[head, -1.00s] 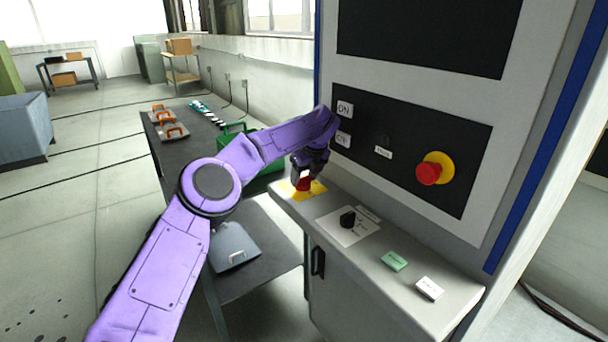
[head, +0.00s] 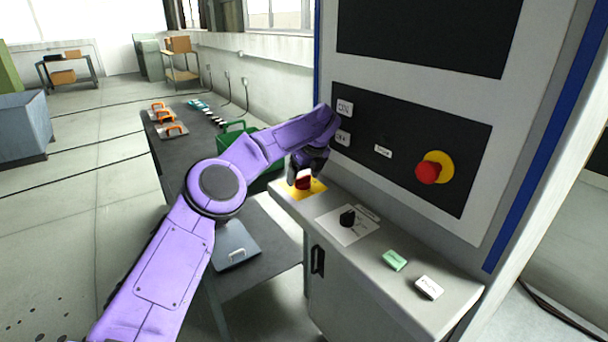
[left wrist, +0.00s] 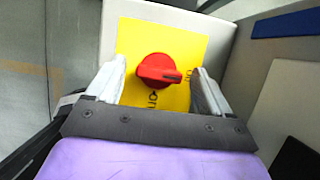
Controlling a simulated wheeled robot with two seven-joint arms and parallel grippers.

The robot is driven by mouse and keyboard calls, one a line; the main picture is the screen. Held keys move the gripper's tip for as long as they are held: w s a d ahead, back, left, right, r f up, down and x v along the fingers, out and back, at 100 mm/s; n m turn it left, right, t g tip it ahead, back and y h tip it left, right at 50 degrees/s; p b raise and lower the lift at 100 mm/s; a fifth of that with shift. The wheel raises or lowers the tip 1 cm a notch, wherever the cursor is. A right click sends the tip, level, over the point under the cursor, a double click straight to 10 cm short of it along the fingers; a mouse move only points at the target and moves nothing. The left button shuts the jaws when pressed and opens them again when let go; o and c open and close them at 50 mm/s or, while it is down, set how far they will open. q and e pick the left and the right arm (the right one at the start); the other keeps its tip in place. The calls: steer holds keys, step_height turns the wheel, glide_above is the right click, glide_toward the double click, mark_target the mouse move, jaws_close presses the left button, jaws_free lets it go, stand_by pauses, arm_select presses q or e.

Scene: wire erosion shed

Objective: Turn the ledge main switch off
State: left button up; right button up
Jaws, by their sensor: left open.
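The ledge main switch is a red rotary knob (left wrist: 158,70) on a yellow plate (left wrist: 190,42), at the ledge's far left end. In the left wrist view the knob's bar lies nearly crosswise, with its dark mark at the right; the plate's lettering is partly hidden. The knob also shows in the head view (head: 303,181), with the yellow plate (head: 319,188) under it. My left gripper (left wrist: 158,85) is open, its two pale fingers on either side of the knob with gaps between. Contact is not visible. My right gripper is out of view.
The ledge (head: 385,237) also bears a black selector knob (head: 347,217), a green block (head: 395,260) and a white block (head: 430,287). A red emergency button (head: 428,172) sits on the upright panel. A dark bench (head: 180,160) with a green crate (head: 268,172) stands at the left.

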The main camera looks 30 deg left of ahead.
arm_select(q)
steer(key=v, duration=1)
steer(key=shift+r, duration=0.3)
steer(key=shift+d+f, duration=0.1)
steer(key=shift+d, duration=0.05)
